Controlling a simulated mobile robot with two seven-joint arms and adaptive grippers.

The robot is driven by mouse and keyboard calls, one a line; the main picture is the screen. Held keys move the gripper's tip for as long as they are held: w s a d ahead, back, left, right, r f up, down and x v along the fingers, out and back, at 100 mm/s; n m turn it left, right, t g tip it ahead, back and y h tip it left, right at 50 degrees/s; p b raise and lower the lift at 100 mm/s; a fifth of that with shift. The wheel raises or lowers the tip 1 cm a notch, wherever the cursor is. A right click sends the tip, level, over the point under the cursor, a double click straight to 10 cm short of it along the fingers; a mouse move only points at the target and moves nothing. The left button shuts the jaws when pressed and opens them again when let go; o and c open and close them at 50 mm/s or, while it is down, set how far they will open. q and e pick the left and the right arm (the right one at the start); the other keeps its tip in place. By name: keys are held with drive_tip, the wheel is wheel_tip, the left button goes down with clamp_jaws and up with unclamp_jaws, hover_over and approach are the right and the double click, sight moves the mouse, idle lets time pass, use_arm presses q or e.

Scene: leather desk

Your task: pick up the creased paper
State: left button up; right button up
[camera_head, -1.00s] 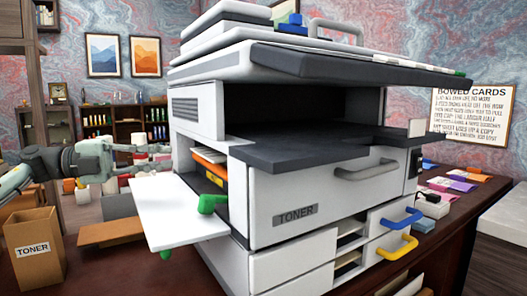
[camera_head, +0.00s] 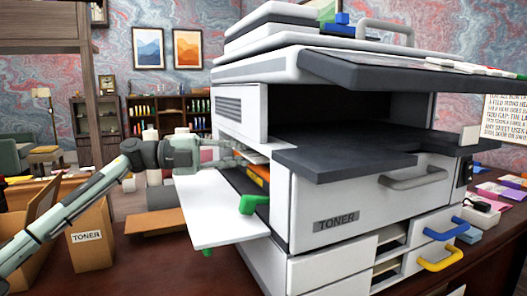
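A large white copier (camera_head: 340,200) stands on the desk with its left side panel (camera_head: 215,205) folded down, green latch (camera_head: 252,204) on it. Inside the side opening is an orange part (camera_head: 259,175). A thin pale edge (camera_head: 256,157) shows at the top of this opening; it may be the creased paper, but I cannot tell. My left gripper (camera_head: 238,156) reaches in from the left, above the panel, with its fingers at the opening's upper edge. The fingers are small and partly merge with the copier, so their spread and any contact are unclear. My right gripper is not in view.
A cardboard box marked TONER (camera_head: 90,236) and a flat brown piece (camera_head: 155,222) lie left of the panel. The copier's dark front tray (camera_head: 345,157) juts forward. Blue (camera_head: 446,231) and yellow (camera_head: 441,259) drawer handles stick out at the lower right.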

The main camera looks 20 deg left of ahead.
use_arm(q)
clamp_jaws()
drive_tip(key=shift+r, duration=0.1)
